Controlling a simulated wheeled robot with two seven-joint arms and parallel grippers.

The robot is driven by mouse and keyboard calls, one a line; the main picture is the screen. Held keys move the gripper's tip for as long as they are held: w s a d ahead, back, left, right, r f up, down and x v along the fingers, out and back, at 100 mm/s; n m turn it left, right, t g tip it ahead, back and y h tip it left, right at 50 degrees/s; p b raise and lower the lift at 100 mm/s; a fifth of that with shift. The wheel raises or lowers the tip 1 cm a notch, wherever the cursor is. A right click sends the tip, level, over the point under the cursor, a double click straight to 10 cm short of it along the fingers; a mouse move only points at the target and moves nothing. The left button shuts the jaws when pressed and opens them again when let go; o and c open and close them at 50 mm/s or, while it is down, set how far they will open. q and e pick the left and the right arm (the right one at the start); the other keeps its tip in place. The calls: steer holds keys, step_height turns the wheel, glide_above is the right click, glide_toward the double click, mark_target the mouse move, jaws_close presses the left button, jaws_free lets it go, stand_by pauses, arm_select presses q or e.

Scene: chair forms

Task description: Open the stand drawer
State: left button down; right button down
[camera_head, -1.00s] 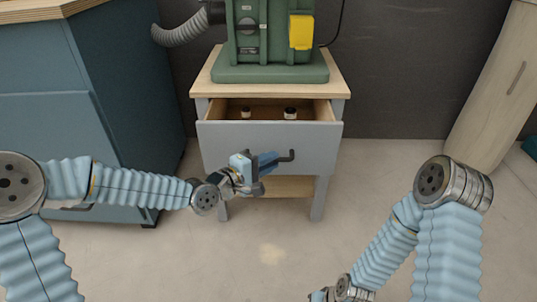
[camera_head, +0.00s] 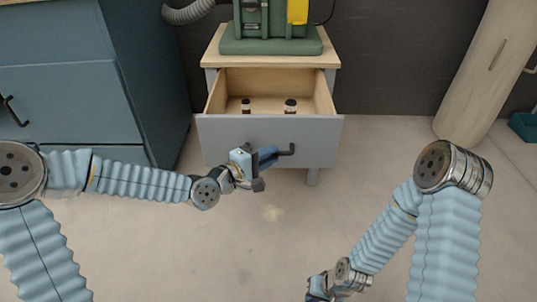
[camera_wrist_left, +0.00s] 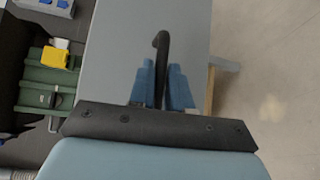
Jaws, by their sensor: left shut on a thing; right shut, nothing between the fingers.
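The stand (camera_head: 212,60) is a small cabinet with a light wood top. Its drawer (camera_head: 222,138) has a grey front and is pulled well out, showing a wooden inside with two small dark-and-light items. My left gripper (camera_head: 268,158) is shut on the dark drawer handle (camera_head: 290,151), whose right end sticks out past the fingers. In the left wrist view the blue fingers lie on both sides of the handle (camera_wrist_left: 162,42). My right gripper (camera_head: 318,290) is low at the bottom edge, shut and empty, well away from the stand.
A green machine (camera_head: 270,46) with a yellow box (camera_head: 297,11) stands on the stand top. A blue-grey cabinet (camera_head: 70,95) is at the left. A pale wooden piece (camera_head: 480,80) leans at the right. The floor between my arms is clear.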

arm_select(q)
steer(key=shift+s, duration=0.35)
arm_select(e)
steer(key=shift+s, duration=0.35)
arm_select(q)
steer(key=c, duration=1.1)
jaws_free()
steer(key=shift+a, duration=0.1)
steer(key=v, duration=1.3)
steer(key=shift+s+a+b, duration=0.15)
steer(key=shift+s+b, duration=0.15)
steer(key=shift+s, duration=0.05)
arm_select(e)
steer(key=shift+f, duration=0.3)
